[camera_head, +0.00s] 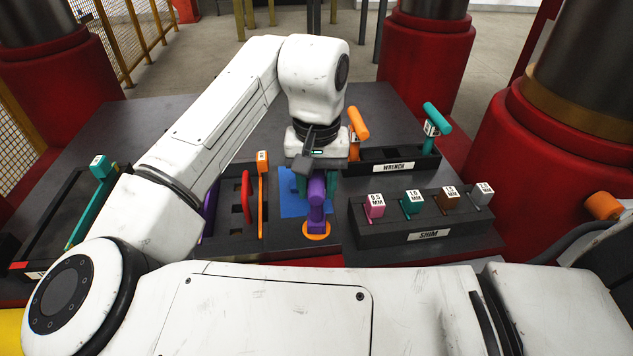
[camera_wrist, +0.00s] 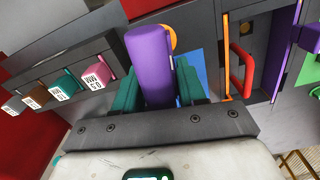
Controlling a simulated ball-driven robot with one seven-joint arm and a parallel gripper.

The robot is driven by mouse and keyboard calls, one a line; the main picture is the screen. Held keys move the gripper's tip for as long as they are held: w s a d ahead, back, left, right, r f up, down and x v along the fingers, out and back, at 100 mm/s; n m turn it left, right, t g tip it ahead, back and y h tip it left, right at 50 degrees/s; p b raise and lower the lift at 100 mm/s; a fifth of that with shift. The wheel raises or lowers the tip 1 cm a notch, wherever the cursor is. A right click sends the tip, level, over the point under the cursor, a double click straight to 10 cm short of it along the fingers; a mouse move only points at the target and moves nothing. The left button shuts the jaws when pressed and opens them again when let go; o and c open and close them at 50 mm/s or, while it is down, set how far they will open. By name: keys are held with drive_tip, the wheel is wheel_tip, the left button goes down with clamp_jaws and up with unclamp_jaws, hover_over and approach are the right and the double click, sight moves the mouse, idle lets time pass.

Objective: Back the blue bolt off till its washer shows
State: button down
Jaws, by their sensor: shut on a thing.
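My gripper (camera_head: 317,183) has teal fingers, shut on a thick purple handle (camera_wrist: 150,62). The purple handle also shows in the head view (camera_head: 316,212), over the middle panel. A blue square (camera_head: 291,204) lies on the panel behind and left of the handle, and its edge shows in the wrist view (camera_wrist: 205,62). An orange disc (camera_head: 316,236) lies at the handle's near side. I cannot make out a blue bolt or a washer; the handle and fingers cover part of this spot. I cannot tell what the handle's lower end touches.
A wrench rack (camera_head: 394,167) behind right holds an orange wrench (camera_head: 358,123) and a teal wrench (camera_head: 437,118). A shim rack (camera_head: 430,236) with several coloured shims stands at right. A red handle (camera_head: 246,197) and orange bar (camera_head: 262,200) rise at left. Red columns flank the table.

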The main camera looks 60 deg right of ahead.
drive_tip(key=shift+m, duration=0.3)
drive_tip(key=shift+r, duration=0.1)
drive_tip(key=shift+r+p, duration=1.05)
drive_tip(key=shift+p, duration=0.15)
drive_tip(key=shift+r+p, duration=0.65)
drive_tip(key=shift+r, duration=1.25)
